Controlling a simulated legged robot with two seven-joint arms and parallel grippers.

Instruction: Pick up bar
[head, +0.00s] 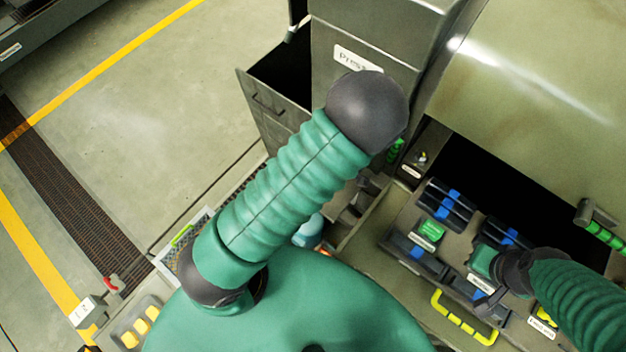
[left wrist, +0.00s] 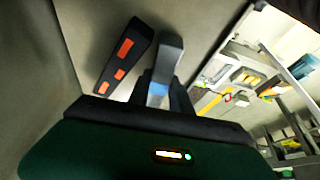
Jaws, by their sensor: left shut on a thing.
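In the left wrist view a grey bar (left wrist: 169,48) with a blue patch stands up between the dark fingers of my left gripper (left wrist: 160,88). The gripper is shut on it. Its lower end is hidden by the gripper body. In the head view my left arm reaches up toward the press, and its gripper is hidden behind the arm. My right gripper (head: 484,263) is over the tool tray; its fingers are too unclear to tell open from shut.
A black piece with orange patches (left wrist: 125,52) is just left of the bar. The press (head: 362,30) stands behind. Open floor (head: 160,110) is at left.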

